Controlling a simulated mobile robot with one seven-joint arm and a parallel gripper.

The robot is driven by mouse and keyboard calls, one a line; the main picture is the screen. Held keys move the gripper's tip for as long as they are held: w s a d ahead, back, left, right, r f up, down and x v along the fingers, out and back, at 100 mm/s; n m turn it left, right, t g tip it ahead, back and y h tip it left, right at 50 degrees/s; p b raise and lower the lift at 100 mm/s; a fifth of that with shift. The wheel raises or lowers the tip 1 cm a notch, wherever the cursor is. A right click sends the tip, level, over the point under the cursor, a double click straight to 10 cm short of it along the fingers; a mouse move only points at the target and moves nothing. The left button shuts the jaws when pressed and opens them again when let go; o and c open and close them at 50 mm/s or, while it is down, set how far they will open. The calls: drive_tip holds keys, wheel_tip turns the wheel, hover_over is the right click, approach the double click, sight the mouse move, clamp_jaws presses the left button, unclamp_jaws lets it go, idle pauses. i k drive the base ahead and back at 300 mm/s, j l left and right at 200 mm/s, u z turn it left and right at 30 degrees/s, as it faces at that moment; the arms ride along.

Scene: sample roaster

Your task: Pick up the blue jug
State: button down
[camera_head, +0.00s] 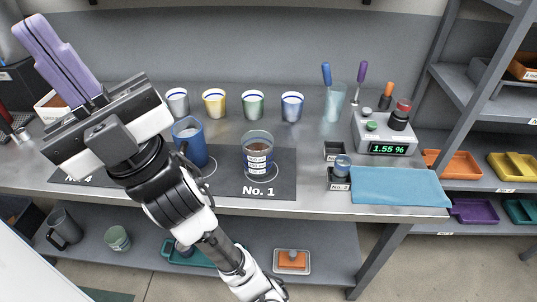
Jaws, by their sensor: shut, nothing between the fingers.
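The blue jug (191,140) stands upright on the bench, left of the labelled glass container. My arm passes in front of its lower left side. My gripper (37,27) is at the upper left, raised in front of the bench, with its purple fingers together and empty. It is well apart from the jug and points up and left, away from it.
A glass container (257,153) stands on the dark "No. 1" mat (284,184) close right of the jug. Several cups (253,104) line the back. A meter (386,136) reading 1.55 % and a blue cloth (398,186) lie right. A shelf (330,245) runs below.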

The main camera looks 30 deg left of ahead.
sight(188, 133)
drive_tip(key=u, duration=1.2)
drive_tip(key=i+j+z, duration=0.25)
drive_tip(key=j, duration=0.7)
drive_tip(key=j+z, duration=0.25)
drive_tip(key=j, duration=0.7)
